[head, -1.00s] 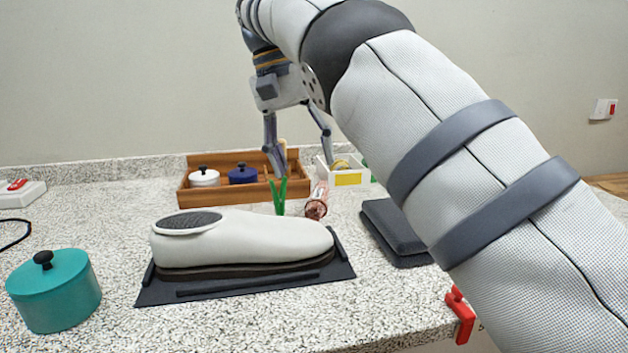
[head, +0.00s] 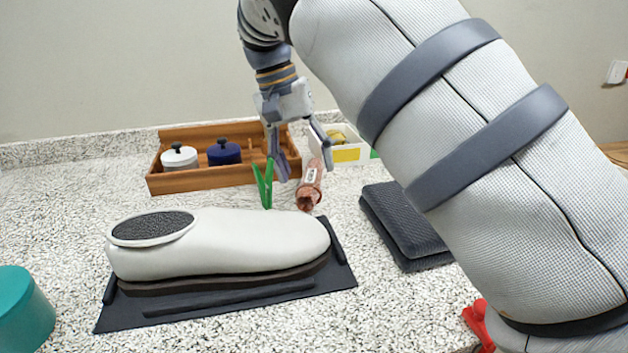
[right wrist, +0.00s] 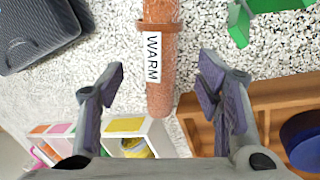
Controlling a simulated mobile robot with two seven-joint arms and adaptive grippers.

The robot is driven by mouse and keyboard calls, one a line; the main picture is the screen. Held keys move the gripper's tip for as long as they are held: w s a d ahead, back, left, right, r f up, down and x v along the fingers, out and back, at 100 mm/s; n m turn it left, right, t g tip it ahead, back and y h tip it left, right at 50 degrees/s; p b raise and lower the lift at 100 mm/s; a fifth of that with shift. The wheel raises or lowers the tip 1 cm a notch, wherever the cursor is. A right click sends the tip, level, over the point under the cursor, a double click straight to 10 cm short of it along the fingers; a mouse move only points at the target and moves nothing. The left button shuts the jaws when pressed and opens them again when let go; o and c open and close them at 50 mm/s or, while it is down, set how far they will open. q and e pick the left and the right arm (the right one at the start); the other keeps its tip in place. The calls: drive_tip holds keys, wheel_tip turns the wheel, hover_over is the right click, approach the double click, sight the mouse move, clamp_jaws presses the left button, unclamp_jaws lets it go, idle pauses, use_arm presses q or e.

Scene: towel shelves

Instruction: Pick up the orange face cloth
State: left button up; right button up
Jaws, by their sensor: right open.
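The orange face cloth appears to be the rolled orange-brown bundle (head: 311,184) with a white tag, lying on the speckled counter behind the big white shoe-like object. In the right wrist view the roll (right wrist: 161,95) runs down the middle of the picture, with a brown band and a tag reading WARM. My right gripper (head: 304,163) is open above the roll's far part. In the wrist view its fingers (right wrist: 162,78) stand apart on either side of the roll, with gaps on both sides. Whether they are down at its height is unclear. My left gripper is not in view.
A green clip-like object (head: 264,186) stands close left of the roll. Behind are a wooden tray (head: 200,181) with lidded pots and a white box (head: 362,142). A dark folded pad (head: 405,225) lies right; the white shoe-like object (head: 225,245) sits in front on a dark mat.

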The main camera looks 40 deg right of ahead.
drive_tip(key=shift+x, duration=1.4)
drive_tip(key=c, duration=1.4)
